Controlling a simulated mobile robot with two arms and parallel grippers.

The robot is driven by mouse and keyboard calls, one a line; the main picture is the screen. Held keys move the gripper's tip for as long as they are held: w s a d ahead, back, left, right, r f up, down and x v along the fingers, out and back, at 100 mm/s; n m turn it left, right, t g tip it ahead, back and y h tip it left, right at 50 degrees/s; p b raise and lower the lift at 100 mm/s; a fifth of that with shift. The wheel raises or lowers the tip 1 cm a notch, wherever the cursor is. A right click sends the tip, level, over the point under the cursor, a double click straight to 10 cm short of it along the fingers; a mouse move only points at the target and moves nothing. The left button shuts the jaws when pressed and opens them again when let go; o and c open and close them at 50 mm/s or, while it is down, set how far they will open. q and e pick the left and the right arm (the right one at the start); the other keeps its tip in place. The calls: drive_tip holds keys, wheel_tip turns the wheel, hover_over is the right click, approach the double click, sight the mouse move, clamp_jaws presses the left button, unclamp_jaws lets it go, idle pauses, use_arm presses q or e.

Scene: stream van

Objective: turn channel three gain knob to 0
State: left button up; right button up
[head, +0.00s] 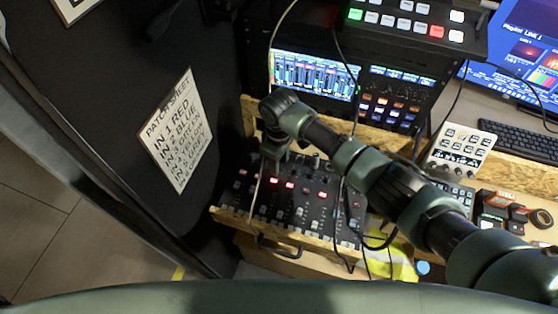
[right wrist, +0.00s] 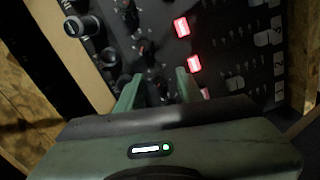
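The black mixer panel (head: 310,222) lies in a wooden frame, with rows of small knobs and several lit red buttons. My right arm reaches in from the right, and its gripper (head: 272,165) points down over the panel's upper left part. In the right wrist view the two green fingers (right wrist: 157,88) stand apart over the panel. Small knobs show just beyond them, one dark knob (right wrist: 143,47) near the gap. Whether a knob sits between the fingertips is hard to see in the dark. My left gripper is out of view.
A patch sheet (head: 178,130) hangs on the dark wall at left. A rack with a lit screen (head: 315,75) and button rows stands behind the mixer. Cables hang across the panel. A keypad (head: 460,150), keyboard (head: 520,140) and small boxes lie at right.

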drive_tip(key=c, duration=0.6)
clamp_jaws()
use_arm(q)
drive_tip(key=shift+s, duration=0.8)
